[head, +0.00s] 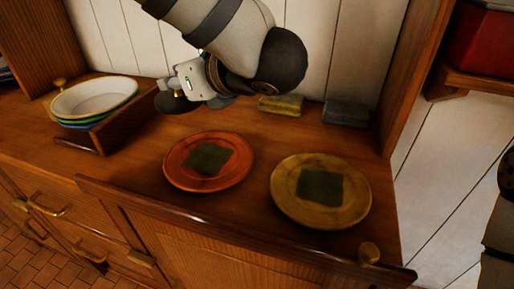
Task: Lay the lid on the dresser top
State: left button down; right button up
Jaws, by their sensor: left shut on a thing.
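My left gripper (190,92) reaches in from the top and is shut on a dark, round, flat thing (172,104), which looks like the lid. The gripper and arm hide part of it. It is over the back of the wooden dresser top (135,165), between the bowl rack and the folded cloths. I cannot tell whether it touches the wood. My right gripper is not in view; only part of my right arm shows at the right edge.
An orange plate (181,173) and a yellow-brown plate (284,194), each with a dark cloth on it, stand in front. A wooden rack (118,130) with stacked bowls (93,97) is at left. Folded yellow (281,105) and grey-green (345,113) cloths lie at the back.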

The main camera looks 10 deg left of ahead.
pick_arm(q)
jog(key=s, duration=0.1)
jog(key=s+r+n+g, duration=0.1)
jog(key=s+n+g+y, duration=0.1)
jog(key=shift+a+r, duration=0.2)
jog(key=shift+a, duration=0.2)
jog(key=w+a+f, duration=0.4)
jog(key=w, duration=0.2)
jog(key=b, duration=0.2)
send_over(182, 121)
jog(key=f, duration=0.6)
jog(key=shift+s, duration=0.2)
jog(key=f, duration=0.3)
jog(key=shift+w+f+b, duration=0.15)
jog(key=shift+w+b, duration=0.05)
jog(key=shift+b, duration=0.1)
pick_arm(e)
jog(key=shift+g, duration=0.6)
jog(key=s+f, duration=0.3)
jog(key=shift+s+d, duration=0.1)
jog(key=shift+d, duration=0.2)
pick_arm(q)
jog(key=c, duration=1.4)
grip_release()
